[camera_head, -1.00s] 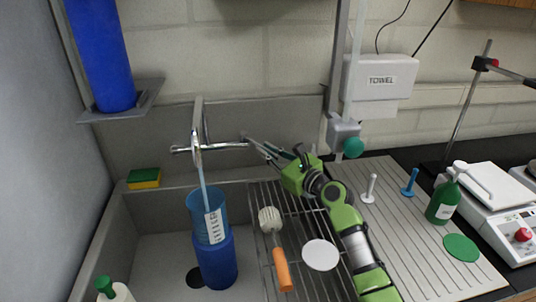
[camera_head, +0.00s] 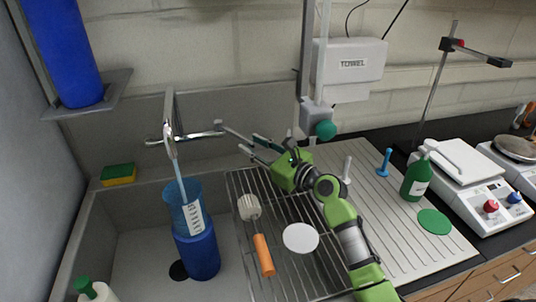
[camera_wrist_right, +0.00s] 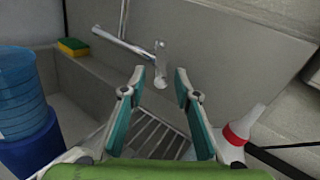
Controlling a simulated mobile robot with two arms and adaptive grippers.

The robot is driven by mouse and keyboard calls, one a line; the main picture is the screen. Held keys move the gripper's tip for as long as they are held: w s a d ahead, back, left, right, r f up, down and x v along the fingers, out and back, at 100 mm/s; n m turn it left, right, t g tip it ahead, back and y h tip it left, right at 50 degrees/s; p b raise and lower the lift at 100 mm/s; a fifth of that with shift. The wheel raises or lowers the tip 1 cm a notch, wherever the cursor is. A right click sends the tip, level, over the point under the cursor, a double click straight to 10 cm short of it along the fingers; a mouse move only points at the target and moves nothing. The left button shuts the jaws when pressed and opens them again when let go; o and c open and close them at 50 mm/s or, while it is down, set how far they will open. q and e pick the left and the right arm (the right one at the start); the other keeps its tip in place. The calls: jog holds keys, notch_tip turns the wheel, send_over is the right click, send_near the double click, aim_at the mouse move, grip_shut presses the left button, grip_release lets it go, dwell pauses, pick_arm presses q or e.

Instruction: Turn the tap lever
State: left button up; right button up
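The chrome tap (camera_head: 170,112) stands at the back of the sink, with a crossbar (camera_head: 190,138) running left and right. In the right wrist view the tap's bar (camera_wrist_right: 120,40) ends at a short, drooping lever (camera_wrist_right: 160,62). My right gripper (camera_head: 238,140) is near the bar's right end in the head view. In the right wrist view my right gripper (camera_wrist_right: 160,76) is open, with its two teal-padded fingers apart and the lever ahead between their tips. I cannot tell whether it touches. A thin pale-blue column (camera_head: 181,188) runs from the tap towards a blue container. My left gripper is not in view.
The blue container (camera_head: 197,250) stands in the sink (camera_head: 135,250). A sponge (camera_head: 118,174) lies on the left rim. A wire rack (camera_head: 275,265) holds an orange-handled brush (camera_head: 262,255) and a white disc (camera_head: 300,238). A green bottle (camera_head: 415,181) stands at right.

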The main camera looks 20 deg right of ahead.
jog(key=v, duration=0.7)
jog(key=shift+s, duration=0.2)
jog(key=shift+c, duration=0.5)
